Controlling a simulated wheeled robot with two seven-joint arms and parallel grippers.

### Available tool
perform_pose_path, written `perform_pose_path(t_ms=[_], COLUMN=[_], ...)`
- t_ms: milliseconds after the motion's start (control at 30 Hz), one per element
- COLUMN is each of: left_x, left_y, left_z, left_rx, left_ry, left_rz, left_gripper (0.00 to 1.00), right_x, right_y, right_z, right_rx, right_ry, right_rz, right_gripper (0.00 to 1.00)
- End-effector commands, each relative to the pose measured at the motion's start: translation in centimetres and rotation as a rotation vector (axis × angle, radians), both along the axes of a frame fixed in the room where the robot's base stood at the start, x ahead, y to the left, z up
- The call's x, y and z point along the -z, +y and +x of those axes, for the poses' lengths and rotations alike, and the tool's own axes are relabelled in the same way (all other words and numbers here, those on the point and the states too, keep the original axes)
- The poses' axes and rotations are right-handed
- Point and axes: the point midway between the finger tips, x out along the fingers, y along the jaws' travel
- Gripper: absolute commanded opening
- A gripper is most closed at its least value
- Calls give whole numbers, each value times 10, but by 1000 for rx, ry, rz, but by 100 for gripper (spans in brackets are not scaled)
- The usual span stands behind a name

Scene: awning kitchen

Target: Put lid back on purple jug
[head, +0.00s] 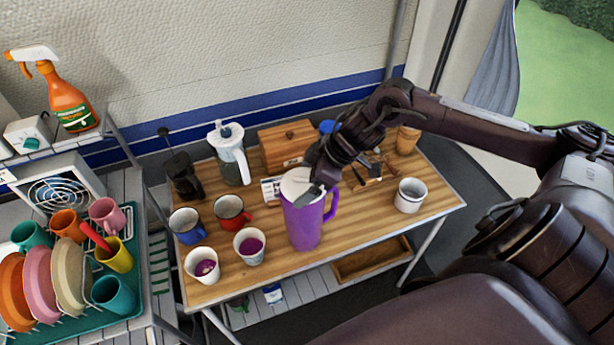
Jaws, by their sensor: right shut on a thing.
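The purple jug (304,222) stands upright near the middle of the wooden table, with its handle to the right. A white lid (295,180) shows at the jug's top. My right gripper (312,190) comes down from the upper right over the jug's mouth and is shut on the lid. The gripper hides the lid's right part, and I cannot tell whether the lid is fully seated or just above the rim. My left gripper is not in view.
Two white cups (250,246) with purple contents, a red mug (231,211) and a blue mug (187,226) stand left of the jug. A white mug (410,195) stands right. A wooden box (287,146) is behind. A dish rack (75,275) is far left.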

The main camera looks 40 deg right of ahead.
Motion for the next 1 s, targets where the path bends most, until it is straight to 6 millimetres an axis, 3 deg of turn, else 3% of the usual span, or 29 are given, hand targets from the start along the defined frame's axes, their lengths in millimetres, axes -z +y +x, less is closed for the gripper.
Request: perform_pose_path(t_ms=[1000], left_x=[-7], left_y=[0], left_z=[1], left_rx=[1], left_ry=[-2], left_rz=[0], left_gripper=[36], right_x=[0], right_y=[0], right_z=[-1], right_rx=[0], right_ry=[0], right_rz=[0], right_gripper=[74])
